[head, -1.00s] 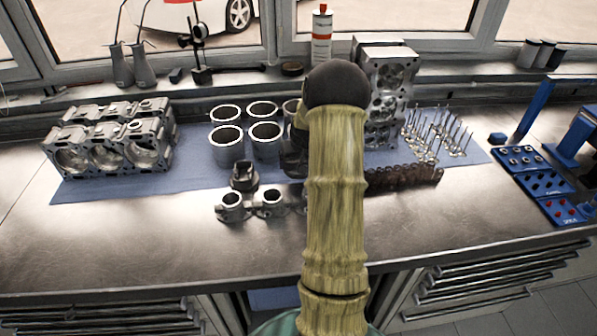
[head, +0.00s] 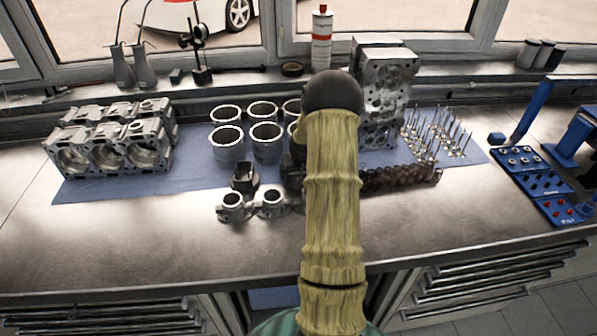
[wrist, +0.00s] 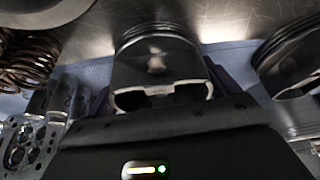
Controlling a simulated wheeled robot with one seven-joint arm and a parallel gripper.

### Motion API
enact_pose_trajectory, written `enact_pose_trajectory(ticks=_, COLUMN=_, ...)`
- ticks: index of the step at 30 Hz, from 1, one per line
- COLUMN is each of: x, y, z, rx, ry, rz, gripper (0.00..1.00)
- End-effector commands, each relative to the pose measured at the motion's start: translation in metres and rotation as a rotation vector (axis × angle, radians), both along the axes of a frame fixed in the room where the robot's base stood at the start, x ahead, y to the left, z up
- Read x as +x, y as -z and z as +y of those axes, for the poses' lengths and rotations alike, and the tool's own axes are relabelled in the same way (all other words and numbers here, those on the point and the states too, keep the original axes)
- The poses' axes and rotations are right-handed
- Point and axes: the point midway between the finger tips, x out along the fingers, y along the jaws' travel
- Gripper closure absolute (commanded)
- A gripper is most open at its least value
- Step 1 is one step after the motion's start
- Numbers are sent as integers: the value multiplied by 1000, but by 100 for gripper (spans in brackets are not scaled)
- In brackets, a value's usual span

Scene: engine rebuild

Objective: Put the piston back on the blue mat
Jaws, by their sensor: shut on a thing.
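In the wrist view, a dark-sided piston (wrist: 155,58) with ring grooves is in my gripper (wrist: 160,95), which is shut on it. The piston's open skirt faces my gripper. The blue mat (wrist: 92,74) shows behind it; I cannot tell whether the piston touches anything. In the head view, the blue mat (head: 190,160) lies along the bench, and my arm hides the held piston and most of my gripper. Other pistons (head: 233,206) stand at the mat's front edge, and one shows at the right of the wrist view (wrist: 292,58).
Several cylinder liners (head: 227,145) stand on the mat, left of my arm. The engine block (head: 115,145) is at the left. The cylinder head (head: 388,90), valves (head: 435,135) and brown springs (head: 405,178) are at the right. The bench front (head: 170,235) is bare.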

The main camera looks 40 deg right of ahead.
Motion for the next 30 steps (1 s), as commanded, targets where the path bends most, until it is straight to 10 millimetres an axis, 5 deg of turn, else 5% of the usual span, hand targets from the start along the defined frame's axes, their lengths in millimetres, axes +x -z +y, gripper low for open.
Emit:
enact_pose_trajectory(ticks=2, x=1, y=1, z=0, rx=-1, ry=0, rz=-2, gripper=54)
enact_pose_trajectory(ticks=3, x=0, y=3, z=0, rx=0, ry=0, rz=0, gripper=10)
enact_pose_trajectory(ticks=5, x=0, y=2, z=0, rx=0, ry=0, rz=0, gripper=0)
enact_pose_trajectory(ticks=17, x=-1, y=-6, z=0, rx=-1, ry=0, rz=-3, gripper=0)
enact_pose_trajectory(ticks=30, x=-25, y=-70, z=11, rx=-3, ry=0, rz=-3, gripper=0)
